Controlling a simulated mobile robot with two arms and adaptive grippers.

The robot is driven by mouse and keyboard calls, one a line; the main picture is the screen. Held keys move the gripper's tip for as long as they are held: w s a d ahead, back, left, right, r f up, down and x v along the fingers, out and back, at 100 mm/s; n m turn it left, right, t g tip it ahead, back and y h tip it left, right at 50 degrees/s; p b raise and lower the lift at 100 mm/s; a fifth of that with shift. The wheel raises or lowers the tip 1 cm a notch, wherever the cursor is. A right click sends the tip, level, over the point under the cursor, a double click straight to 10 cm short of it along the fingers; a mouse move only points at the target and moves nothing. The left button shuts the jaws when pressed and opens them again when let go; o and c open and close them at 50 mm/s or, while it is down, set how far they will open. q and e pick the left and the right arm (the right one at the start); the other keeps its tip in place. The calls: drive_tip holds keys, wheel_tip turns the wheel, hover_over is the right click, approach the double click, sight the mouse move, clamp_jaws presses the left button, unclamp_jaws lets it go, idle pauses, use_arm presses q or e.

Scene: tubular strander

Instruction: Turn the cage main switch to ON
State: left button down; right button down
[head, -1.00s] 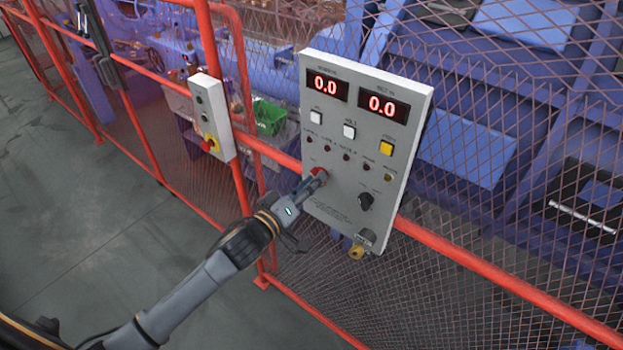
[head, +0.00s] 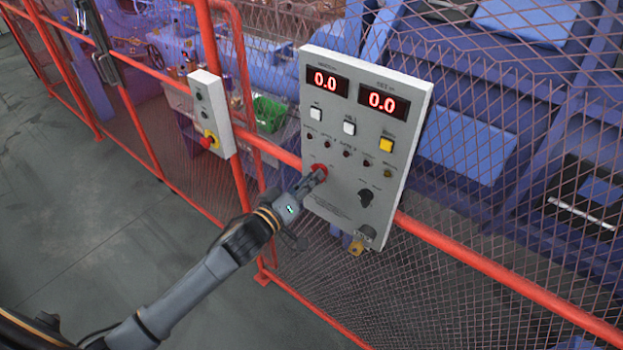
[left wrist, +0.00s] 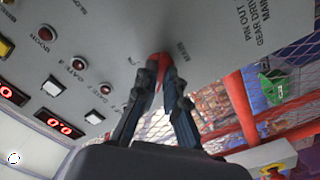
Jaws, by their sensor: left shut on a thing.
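The red main switch (head: 321,169) is a small knob on the lower left of the grey control panel (head: 335,205). In the left wrist view the red knob (left wrist: 160,63) shows between the fingertips, with the word MAIN printed beside it. My left gripper (head: 315,179) is shut on this knob, and it also shows in the left wrist view (left wrist: 158,78). The fingers hide much of the knob, so I cannot read its position. My right gripper is not in view.
A black knob (head: 366,197) and a key switch (head: 368,233) sit right of the red knob. Two displays (head: 382,101) read 0.0. A smaller box (head: 210,112) with a red emergency button hangs at left. Red rails and mesh fence lie behind; the floor at left is clear.

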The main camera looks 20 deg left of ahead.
use_arm(q)
drive_tip(key=shift+m+b, duration=0.35)
drive_tip(key=shift+m, duration=8.15)
drive_tip(key=c, duration=1.4)
unclamp_jaws()
drive_tip(key=v, duration=1.2)
